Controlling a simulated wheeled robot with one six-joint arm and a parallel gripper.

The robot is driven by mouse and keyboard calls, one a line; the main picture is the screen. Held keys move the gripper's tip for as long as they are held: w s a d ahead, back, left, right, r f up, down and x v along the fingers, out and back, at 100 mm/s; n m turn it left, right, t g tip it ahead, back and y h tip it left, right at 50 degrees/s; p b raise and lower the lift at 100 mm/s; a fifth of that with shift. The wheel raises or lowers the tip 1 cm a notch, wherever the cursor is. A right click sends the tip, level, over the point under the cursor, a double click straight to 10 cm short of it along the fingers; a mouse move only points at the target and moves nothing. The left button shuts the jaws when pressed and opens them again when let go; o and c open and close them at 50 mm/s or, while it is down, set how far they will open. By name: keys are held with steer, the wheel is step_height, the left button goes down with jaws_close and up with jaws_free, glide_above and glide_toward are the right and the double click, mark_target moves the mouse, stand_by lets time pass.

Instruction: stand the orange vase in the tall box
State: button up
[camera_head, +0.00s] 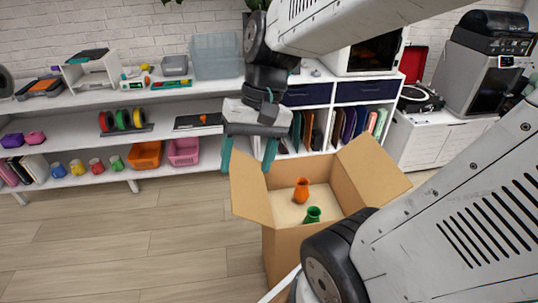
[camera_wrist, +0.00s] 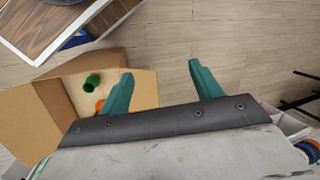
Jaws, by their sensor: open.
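The orange vase (camera_head: 301,191) stands upright inside the tall cardboard box (camera_head: 283,247), on a pale inner surface. A green vase (camera_head: 312,214) is in the box too, nearer the front, its lower part partly hidden by the box wall. My gripper (camera_head: 248,160) is open and empty, fingers pointing down, at the box's back left and apart from both vases. There the green vase (camera_wrist: 92,82) shows, and the orange vase (camera_wrist: 99,105) is mostly hidden behind a flap or my gripper.
The box flaps stand open around its top. A record player (camera_head: 420,98) stands at the right. The wooden floor (camera_head: 130,245) left of the box is clear.

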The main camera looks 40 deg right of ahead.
steer(key=s+r+n+t+h, duration=0.1)
steer(key=s+r+n+h, duration=0.2)
steer(key=s, duration=0.3)
steer(key=shift+d+n+t+h, duration=0.3)
steer(key=shift+d+n+h, duration=0.1)
steer(key=shift+n, duration=0.2)
steer(key=shift+r, duration=0.1)
